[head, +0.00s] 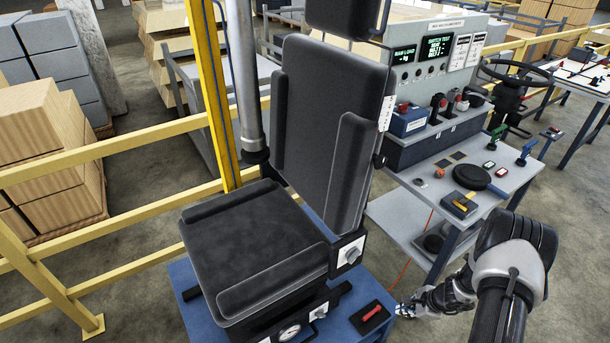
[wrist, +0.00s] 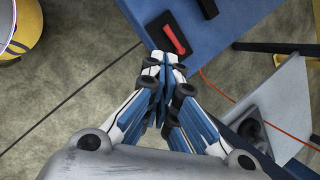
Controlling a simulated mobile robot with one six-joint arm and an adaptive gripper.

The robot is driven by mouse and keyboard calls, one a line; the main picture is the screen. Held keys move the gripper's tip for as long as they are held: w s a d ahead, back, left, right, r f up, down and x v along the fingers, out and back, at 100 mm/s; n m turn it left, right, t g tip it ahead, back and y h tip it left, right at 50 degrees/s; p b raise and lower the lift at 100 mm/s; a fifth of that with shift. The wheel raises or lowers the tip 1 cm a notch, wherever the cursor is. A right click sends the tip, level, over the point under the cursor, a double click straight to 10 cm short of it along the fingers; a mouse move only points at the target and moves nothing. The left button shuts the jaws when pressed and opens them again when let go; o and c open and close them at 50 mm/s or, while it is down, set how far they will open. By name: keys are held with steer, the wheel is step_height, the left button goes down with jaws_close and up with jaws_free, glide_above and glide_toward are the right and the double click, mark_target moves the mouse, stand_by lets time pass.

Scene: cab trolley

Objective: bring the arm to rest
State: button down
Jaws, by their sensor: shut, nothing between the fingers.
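My gripper (head: 408,308) is in the lower right of the head view, just right of the corner of the blue seat platform. In the wrist view my gripper (wrist: 164,60) points up the picture with its fingers together and nothing between them. Its tips appear close to a black block with a red handle (wrist: 172,36), which lies on the blue platform (wrist: 232,22). The same red-handled block (head: 371,318) shows in the head view. I cannot tell whether the fingertips touch it.
A black cab seat (head: 255,250) stands on the platform. A grey trolley (head: 400,215) with a control console (head: 425,70) and several levers stands close to my arm. An orange cable (wrist: 258,118) runs between platform and trolley. Yellow rails (head: 120,150) stand at left.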

steer(key=w+a+r+n, duration=0.2)
steer(key=a+r+n, duration=0.1)
steer(key=r, duration=0.6)
steer(key=w+a+r+n, duration=0.2)
steer(key=a+r, duration=0.1)
steer(key=r, duration=0.6)
steer(key=w+a+r+n, duration=0.1)
steer(key=a+r+n, duration=0.2)
steer(key=r, duration=0.5)
steer(key=s+a+r+n, duration=0.3)
steer(key=a+r, duration=0.2)
steer(key=r, duration=0.3)
steer(key=s+a+r+n, duration=0.3)
steer(key=s+a+r, duration=0.1)
steer(key=r, duration=0.4)
steer(key=s+a+r+n+h, duration=0.1)
steer(key=s+r+n, duration=0.2)
steer(key=s, duration=0.7)
steer(key=s+a+r+n+t+h, duration=0.1)
steer(key=s+r+n, duration=0.3)
steer(key=s, duration=0.7)
steer(key=shift+a+r+h, duration=0.5)
steer(key=shift+a+r, duration=0.05)
steer(key=shift+r, duration=0.15)
